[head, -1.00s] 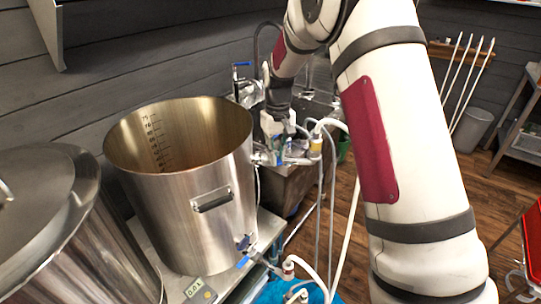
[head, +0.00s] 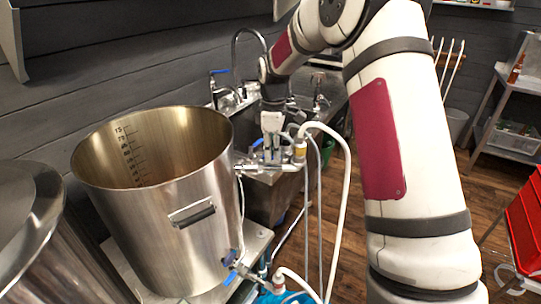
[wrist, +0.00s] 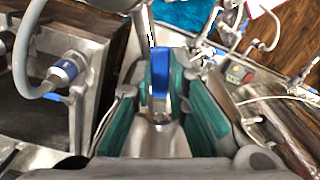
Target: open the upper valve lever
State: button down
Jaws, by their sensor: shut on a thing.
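The big steel kettle (head: 160,225) stands left of centre in the head view, open at the top. My gripper (head: 271,150) points down at the upper valve beside the kettle's right side. The upper valve lever (head: 257,143), a blue handle, shows as a small bit next to my fingers. In the wrist view the blue lever (wrist: 159,76) lies between the teal finger pads of my gripper (wrist: 160,95), which is shut on it. My fingers hide part of the valve in the head view. A lower valve lever (head: 230,278), also blue, sits near the kettle's base.
A white hose (head: 346,190) loops down from the fitting with a yellow band (head: 300,148), close right of my gripper. A sink with a tap (head: 237,42) stands behind. Another steel vessel (head: 25,225) is at the left. Open wooden floor (head: 395,135) lies right.

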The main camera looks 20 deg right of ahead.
jog(key=shift+w+d+n, duration=0.3)
jog(key=shift+w+n, duration=0.25)
jog(key=shift+n, duration=0.45)
jog(key=c, duration=1.6)
grip_release()
jog(key=shift+o, duration=0.2)
notch_tip(320, 180, up, 12)
